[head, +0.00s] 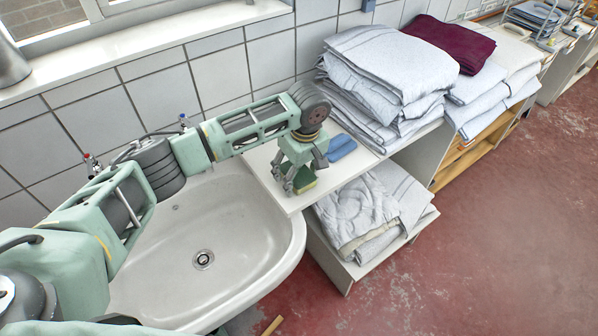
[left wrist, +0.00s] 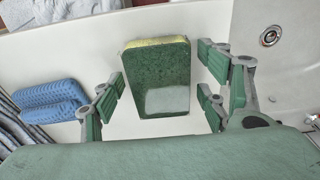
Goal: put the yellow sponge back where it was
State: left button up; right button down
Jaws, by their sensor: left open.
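The yellow sponge (left wrist: 157,75) has a dark green scouring face turned up and a yellow edge showing, with a pale patch at its near end. It lies on the white counter (head: 352,172) beside the sink. In the head view the sponge (head: 306,183) is partly hidden by my left gripper (head: 294,180), which points down over it. In the left wrist view my left gripper (left wrist: 162,96) is open, with its fingers on either side of the sponge and gaps between. My right gripper is not in view.
Blue ribbed pads (left wrist: 50,98) lie on the counter to one side of the sponge; they also show in the head view (head: 340,147). The white sink (head: 240,225) is on the other side. Stacks of folded linen (head: 385,70) stand farther along, with more on the shelf below.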

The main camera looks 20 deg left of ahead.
aim_at(303, 177)
pick_arm(q)
jog(key=shift+r, duration=0.15)
notch_tip(303, 177, up, 12)
jog(key=d+b, duration=0.1)
jog(key=shift+s+d+b, duration=0.15)
jog(key=shift+s+b, duration=0.15)
jog(key=shift+s, duration=0.05)
dwell(0.5)
